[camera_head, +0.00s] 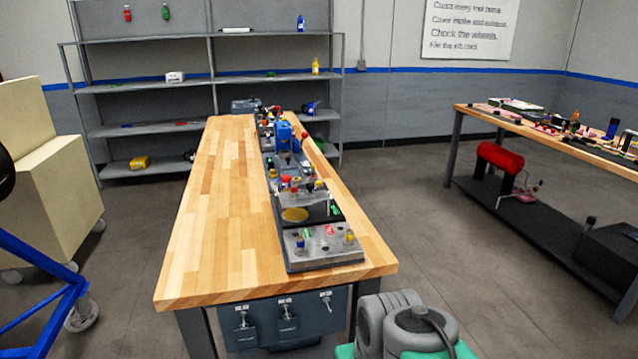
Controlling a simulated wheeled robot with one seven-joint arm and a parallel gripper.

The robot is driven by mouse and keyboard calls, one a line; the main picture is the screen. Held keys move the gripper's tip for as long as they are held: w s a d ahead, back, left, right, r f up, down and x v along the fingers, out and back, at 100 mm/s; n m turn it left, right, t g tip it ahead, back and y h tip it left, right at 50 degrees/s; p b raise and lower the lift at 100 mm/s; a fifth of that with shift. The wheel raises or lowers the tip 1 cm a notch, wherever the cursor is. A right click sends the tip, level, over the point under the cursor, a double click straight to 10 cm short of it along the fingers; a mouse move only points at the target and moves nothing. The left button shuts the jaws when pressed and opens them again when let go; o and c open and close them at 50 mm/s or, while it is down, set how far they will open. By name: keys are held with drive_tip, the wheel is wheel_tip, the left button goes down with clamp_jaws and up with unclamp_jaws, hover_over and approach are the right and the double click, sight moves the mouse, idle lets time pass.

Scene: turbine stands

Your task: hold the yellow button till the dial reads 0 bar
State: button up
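A small yellow part (350,237), which looks like a button, stands on the right of the grey panel (322,256) at the near end of the wooden workbench (215,230). A red part (330,230), a green part and a blue part share this panel. Other small yellow spots show farther along the row of devices, so I cannot tell for certain which is the yellow button. I cannot make out a dial or its reading at this size. My gripper is not in view, and nothing is seen touching the panel.
A second bench (560,150) with many small items stands at the right. Grey shelves (200,85) stand behind. A cream cabinet (52,170) and blue frame (40,290) are at the left. Open floor (425,230) lies between the benches.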

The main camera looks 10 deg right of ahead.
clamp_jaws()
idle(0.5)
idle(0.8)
